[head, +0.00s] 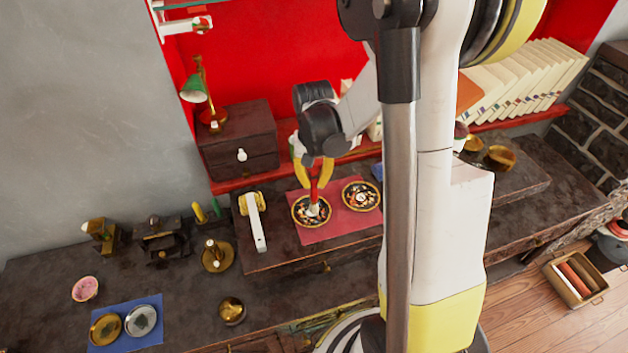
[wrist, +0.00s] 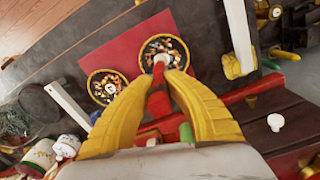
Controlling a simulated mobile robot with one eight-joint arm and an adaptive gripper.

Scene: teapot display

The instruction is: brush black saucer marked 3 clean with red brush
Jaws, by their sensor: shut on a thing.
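My gripper (head: 314,168) is shut on the red brush (head: 315,186), which points down. Its pale bristles are over the middle of one black, gold-rimmed saucer (head: 295,213), and seem to touch it. This saucer also shows beneath the brush head in the wrist view (wrist: 143,52). Orange and white flecks cover its face; the brush hides its centre. A second similar black saucer (head: 346,203) lies to its right in the head view, with flecks and a white mark. I cannot read a number on either. In the wrist view my yellow fingers (wrist: 158,100) flank the brush handle.
Both saucers lie on a red mat (head: 335,230) on a dark raised shelf. A white-handled object (head: 257,225) stands left of the mat. A drawer box (head: 240,140) and green lamp (head: 194,90) stand behind. A blue mat (head: 152,304) with two round dishes lies front left.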

